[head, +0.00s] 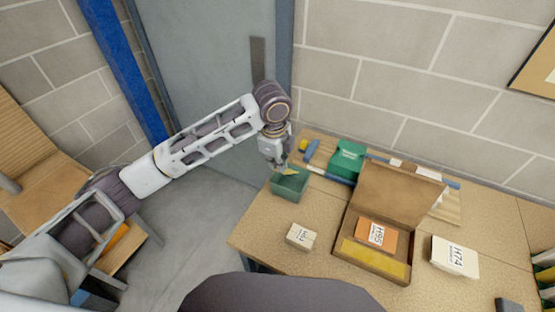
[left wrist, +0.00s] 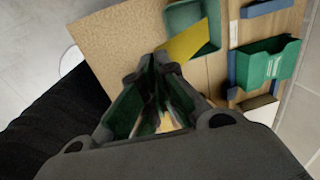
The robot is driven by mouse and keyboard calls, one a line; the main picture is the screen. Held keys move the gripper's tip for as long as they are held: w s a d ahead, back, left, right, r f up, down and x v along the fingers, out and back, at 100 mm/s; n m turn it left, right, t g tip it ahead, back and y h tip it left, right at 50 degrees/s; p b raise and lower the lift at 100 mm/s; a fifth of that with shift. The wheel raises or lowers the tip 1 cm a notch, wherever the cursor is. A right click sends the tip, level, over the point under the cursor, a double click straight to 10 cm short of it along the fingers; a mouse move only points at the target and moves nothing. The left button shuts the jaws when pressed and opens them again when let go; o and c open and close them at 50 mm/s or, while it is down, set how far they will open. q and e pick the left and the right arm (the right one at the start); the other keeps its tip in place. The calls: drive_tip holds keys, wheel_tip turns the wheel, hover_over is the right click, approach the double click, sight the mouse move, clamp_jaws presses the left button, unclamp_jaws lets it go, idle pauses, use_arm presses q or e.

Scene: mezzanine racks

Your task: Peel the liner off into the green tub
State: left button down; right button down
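My left gripper (head: 281,168) is over the green tub (head: 290,187) near the back left of the table. It seems shut on a thin yellow strip, the liner (head: 290,172). In the left wrist view the liner (left wrist: 184,42) runs from my fingertips (left wrist: 160,62) out over the green tub (left wrist: 208,44). An open cardboard box (head: 347,216) stands to the right, lid raised, with an orange card marked H95 (head: 376,235) inside. A yellow band (head: 375,258) lies along its front edge. My right gripper is not in view.
A small white box (head: 301,237) stands in front of the tub. A larger white box marked H74 (head: 455,258) stands right of the cardboard box. The table's left front corner is clear.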

use_arm(q)
drive_tip(key=shift+f, duration=2.75)
drive_tip(key=c, duration=1.6)
unclamp_jaws()
drive_tip(key=shift+o, duration=0.2)
wheel_tip(320, 180, up, 12)
drive_tip(key=s, duration=0.1)
drive_tip(key=shift+s+a, duration=0.2)
drive_tip(key=shift+a, duration=0.1)
